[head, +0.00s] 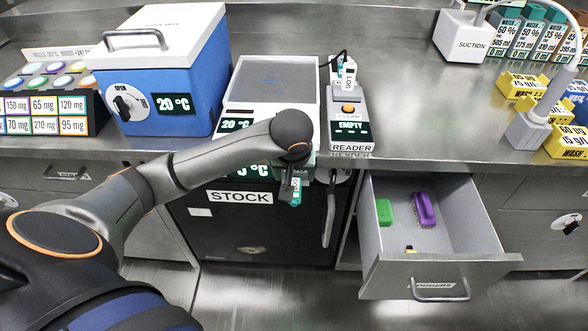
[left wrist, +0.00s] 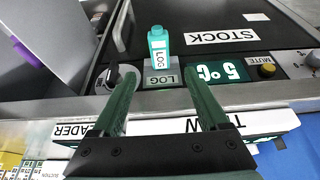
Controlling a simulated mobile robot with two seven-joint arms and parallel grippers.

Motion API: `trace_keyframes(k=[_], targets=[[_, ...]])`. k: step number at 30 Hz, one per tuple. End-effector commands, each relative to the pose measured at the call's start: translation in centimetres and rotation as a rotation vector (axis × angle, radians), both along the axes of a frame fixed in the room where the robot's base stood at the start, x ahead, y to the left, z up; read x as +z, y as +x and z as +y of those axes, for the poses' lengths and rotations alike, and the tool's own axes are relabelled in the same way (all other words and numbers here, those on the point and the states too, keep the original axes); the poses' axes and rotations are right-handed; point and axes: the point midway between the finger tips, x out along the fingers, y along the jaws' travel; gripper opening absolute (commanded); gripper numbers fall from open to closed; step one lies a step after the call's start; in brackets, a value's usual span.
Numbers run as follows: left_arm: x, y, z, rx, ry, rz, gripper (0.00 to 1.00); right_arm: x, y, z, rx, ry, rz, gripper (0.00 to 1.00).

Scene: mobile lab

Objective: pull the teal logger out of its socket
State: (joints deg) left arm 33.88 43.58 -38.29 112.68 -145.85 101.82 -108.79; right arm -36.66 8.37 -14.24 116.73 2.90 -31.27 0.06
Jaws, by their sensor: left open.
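The teal logger (left wrist: 158,46) stands in the grey socket marked LOG (left wrist: 163,77) on the STOCK unit's front panel, between a black knob and the 5 °C display. In the head view a teal part of the logger (head: 296,191) shows below my left arm's end, and the socket is mostly hidden. My left gripper (left wrist: 160,76) is open, its two dark green fingers pointing at the panel. In the left wrist view the logger lies between the finger lines, just past the tips, with no visible contact. My right gripper is not in view.
The STOCK unit (head: 225,225) has an upright handle (head: 330,215) right of the gripper. An open drawer (head: 437,270) juts out at right, holding a green block and a purple brush. The READER (head: 349,125) and a blue cool box (head: 165,95) stand on the counter above.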

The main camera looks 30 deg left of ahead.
Motion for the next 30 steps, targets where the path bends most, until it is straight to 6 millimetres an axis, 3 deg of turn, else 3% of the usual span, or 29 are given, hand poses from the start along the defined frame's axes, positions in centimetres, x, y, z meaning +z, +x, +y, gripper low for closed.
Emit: trace_keyframes(k=[3,12,26,30], targets=[[-2.7,0.7,0.4,0.003,-0.004,0.006,0.78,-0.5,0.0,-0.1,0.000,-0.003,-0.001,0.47],[-6.9,2.3,1.4,0.002,-0.003,0.001,0.78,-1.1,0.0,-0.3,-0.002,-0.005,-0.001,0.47],[-7.9,2.8,1.7,0.000,-0.002,0.000,0.78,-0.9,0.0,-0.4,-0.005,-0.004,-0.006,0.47],[-7.9,2.8,1.7,0.000,-0.002,0.000,0.64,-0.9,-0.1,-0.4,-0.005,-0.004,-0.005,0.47]])
